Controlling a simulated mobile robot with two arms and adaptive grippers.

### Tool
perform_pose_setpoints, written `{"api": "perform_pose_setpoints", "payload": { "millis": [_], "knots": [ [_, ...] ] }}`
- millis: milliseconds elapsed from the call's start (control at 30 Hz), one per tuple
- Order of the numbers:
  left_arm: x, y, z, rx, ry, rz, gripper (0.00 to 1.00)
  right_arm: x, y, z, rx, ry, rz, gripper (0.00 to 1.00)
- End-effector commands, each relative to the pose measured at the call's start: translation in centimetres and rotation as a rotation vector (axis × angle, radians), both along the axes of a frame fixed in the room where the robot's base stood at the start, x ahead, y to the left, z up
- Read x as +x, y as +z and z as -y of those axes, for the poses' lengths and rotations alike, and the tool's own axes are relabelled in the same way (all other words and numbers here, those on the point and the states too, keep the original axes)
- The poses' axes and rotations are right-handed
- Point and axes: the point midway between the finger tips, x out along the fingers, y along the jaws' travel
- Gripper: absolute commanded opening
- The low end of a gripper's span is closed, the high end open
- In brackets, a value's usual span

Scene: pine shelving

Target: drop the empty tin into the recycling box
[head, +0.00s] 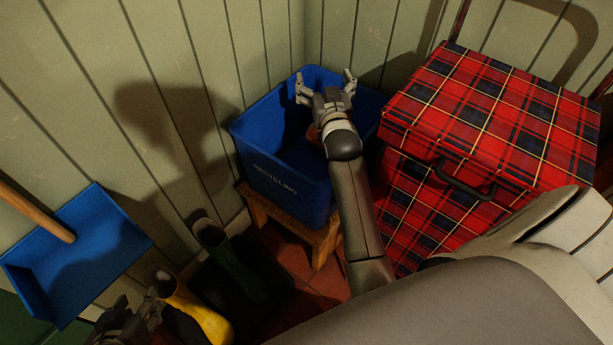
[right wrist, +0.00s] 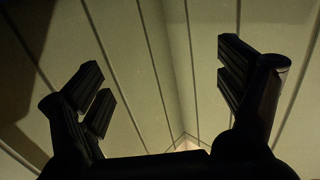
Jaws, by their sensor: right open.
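The blue recycling box (head: 275,180), lettered RECYCLING, stands on a low wooden stool in the wall corner. My right gripper (head: 325,90) is over the box's opening, fingers spread. In the right wrist view its fingers (right wrist: 165,90) are wide apart with nothing between them. A small reddish-brown patch (head: 313,133) shows inside the box beside my right wrist; I cannot tell whether it is the tin. The arm hides part of the box's inside. My left gripper (head: 132,318) is at the lower left, dark and partly cut off, its opening unclear.
A red tartan case (head: 500,110) with a black handle stands right of the box. The wooden stool (head: 322,238) is on a red tiled floor. A blue dustpan (head: 75,255), a dark green boot (head: 230,255) and a yellow object (head: 200,312) are at the left. Panelled walls close the corner.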

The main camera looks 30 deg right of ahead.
Motion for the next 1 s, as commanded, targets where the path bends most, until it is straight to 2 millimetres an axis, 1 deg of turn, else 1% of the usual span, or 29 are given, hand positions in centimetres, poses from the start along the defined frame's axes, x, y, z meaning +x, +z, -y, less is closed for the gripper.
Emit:
{"api": "perform_pose_setpoints", "payload": {
  "millis": [67, 167, 400, 500, 600, 767, 1000],
  "knots": [
    [0.0, 0.0, 0.0, 0.0, 0.0, 0.0, 0.4, 0.0, 0.4, 0.0, -0.001, 0.0, 0.003, 0.9],
    [0.0, 0.0, 0.0, 0.0, 0.0, 0.0, 0.4, 0.0, 1.7, 0.0, -0.001, 0.0, 0.006, 0.9],
    [0.0, 0.0, 0.0, 0.0, 0.0, 0.0, 0.4, 0.0, 6.4, 0.0, -0.002, 0.001, 0.007, 0.9],
    [0.0, 0.0, 0.0, 0.0, 0.0, 0.0, 0.4, 0.0, 8.1, 0.0, -0.002, 0.0, 0.005, 0.9],
    [0.0, 0.0, 0.0, 0.0, 0.0, 0.0, 0.4, 0.1, 9.2, 0.0, -0.001, 0.0, 0.004, 0.9],
    [0.0, 0.0, 0.0, 0.0, 0.0, 0.0, 0.4, 0.0, 10.0, 0.0, -0.001, 0.0, 0.002, 0.9],
    [0.0, 0.0, 0.0, 0.0, 0.0, 0.0, 0.4, 0.0, 10.0, 0.0, 0.0, 0.0, 0.001, 0.9]
  ]
}}
